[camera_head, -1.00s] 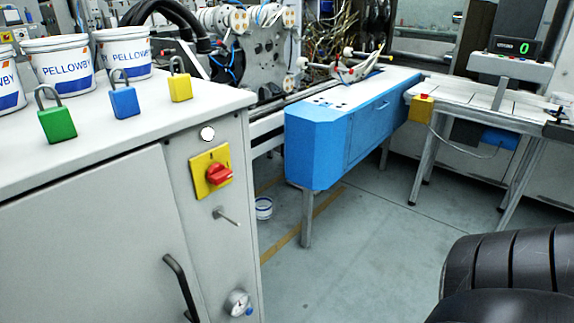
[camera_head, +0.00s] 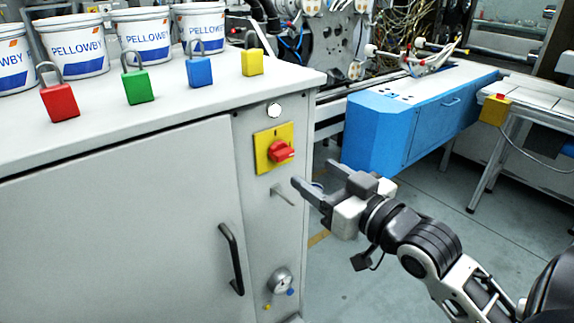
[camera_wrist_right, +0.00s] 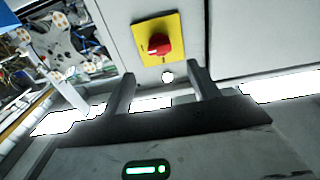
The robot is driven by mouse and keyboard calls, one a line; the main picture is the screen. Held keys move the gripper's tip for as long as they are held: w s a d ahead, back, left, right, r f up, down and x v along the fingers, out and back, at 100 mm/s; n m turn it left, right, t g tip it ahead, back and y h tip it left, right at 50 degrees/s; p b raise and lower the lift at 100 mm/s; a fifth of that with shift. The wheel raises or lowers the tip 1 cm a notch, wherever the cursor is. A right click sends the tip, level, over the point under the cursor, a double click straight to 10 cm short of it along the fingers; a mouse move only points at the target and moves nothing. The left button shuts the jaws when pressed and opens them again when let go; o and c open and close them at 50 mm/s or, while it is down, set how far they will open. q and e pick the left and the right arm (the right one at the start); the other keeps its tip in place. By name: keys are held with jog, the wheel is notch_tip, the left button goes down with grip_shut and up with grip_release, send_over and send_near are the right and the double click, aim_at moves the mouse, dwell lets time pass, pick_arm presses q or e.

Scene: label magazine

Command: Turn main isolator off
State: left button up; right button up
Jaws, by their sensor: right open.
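The main isolator is a red rotary knob (camera_head: 281,152) on a yellow plate (camera_head: 262,150), on the narrow end panel of the grey cabinet. The knob looks turned a little off level in the head view. In the right wrist view the knob (camera_wrist_right: 159,44) and plate (camera_wrist_right: 140,35) lie ahead, beyond the fingertips. My right gripper (camera_head: 310,188) is open and empty, its fingers pointing toward the cabinet, just below and right of the knob and apart from it. It also shows in the right wrist view (camera_wrist_right: 161,78). My left gripper is out of view.
A metal peg (camera_head: 283,195) sticks out below the isolator, close to my right gripper. A black door handle (camera_head: 231,258) and a gauge (camera_head: 280,281) are lower. Red (camera_head: 60,102), green, blue and yellow padlocks and white buckets (camera_head: 142,35) stand on top. A blue machine (camera_head: 400,125) stands behind right.

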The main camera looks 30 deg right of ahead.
aim_at(287, 155)
jog(key=w+b, duration=0.1)
jog(key=b, duration=0.1)
jog(key=w+b, duration=0.1)
jog(key=b, duration=0.1)
jog(key=w+b, duration=0.2)
jog(key=b, duration=0.1)
jog(key=shift+a+f, duration=0.15)
jog(key=shift+f, duration=0.15)
jog(key=w, duration=0.4)
jog(key=shift+w+a+r, duration=0.15)
jog(key=shift+w+r, duration=0.1)
jog(key=shift+r, duration=0.15)
jog(key=shift+w, duration=0.45)
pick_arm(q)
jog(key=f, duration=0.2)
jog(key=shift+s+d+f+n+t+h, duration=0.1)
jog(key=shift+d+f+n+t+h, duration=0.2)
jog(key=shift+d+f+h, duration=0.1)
pick_arm(e)
jog(key=c, duration=1)
